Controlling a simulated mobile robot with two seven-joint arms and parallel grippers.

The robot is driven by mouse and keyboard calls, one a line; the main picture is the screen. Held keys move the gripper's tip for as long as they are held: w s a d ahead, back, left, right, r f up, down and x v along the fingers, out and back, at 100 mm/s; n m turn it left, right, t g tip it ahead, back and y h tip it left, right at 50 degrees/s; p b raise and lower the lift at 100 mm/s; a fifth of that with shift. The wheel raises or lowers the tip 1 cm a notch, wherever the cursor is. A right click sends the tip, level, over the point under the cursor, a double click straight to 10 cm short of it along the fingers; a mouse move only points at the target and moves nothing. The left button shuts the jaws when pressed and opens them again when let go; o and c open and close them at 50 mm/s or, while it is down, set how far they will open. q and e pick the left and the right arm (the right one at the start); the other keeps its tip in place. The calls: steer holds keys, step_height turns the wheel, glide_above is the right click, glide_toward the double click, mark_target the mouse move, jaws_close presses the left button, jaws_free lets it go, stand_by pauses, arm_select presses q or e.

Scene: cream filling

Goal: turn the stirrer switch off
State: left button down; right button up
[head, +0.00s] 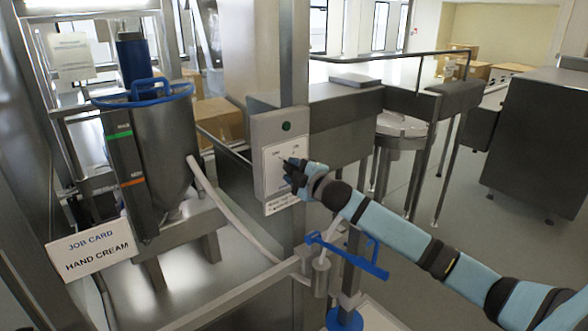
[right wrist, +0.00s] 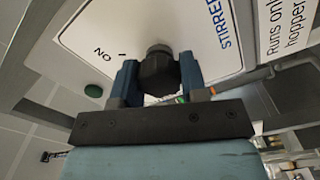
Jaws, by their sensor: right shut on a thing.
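The stirrer switch is a dark knob (right wrist: 158,70) on a white label plate (head: 276,160) on a grey box fixed to the metal column. My right gripper (head: 292,170) is at the knob in the head view. In the right wrist view, its two blue fingers (right wrist: 160,82) are shut on the knob, one on each side. The word ON and a tick mark show upside down beside the knob. I cannot tell where the knob points. A green lamp (head: 286,126) sits above the plate; it looks dark green. My left gripper is not in view.
A steel hopper (head: 166,150) with a blue rim stands left of the column, with a hose. A job card (head: 91,247) reads HAND CREAM. A blue lever (head: 345,255) is just below my right arm. Open floor (head: 465,240) lies to the right.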

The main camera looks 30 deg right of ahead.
steer(key=shift+n, duration=0.6)
steer(key=o, duration=0.9)
steer(key=shift+s+f, duration=0.1)
steer(key=shift+s, duration=0.05)
steer(key=shift+n, duration=0.3)
steer(key=shift+s+d+b, duration=0.15)
steer(key=shift+s+b, duration=0.5)
steer(key=shift+s, duration=1.6)
steer(key=shift+s+d+b, duration=0.2)
steer(key=shift+s+b, duration=0.4)
steer(key=shift+s, duration=1.6)
steer(key=shift+s+d+b, duration=0.15)
steer(key=shift+s+b, duration=0.5)
steer(key=shift+s, duration=1.6)
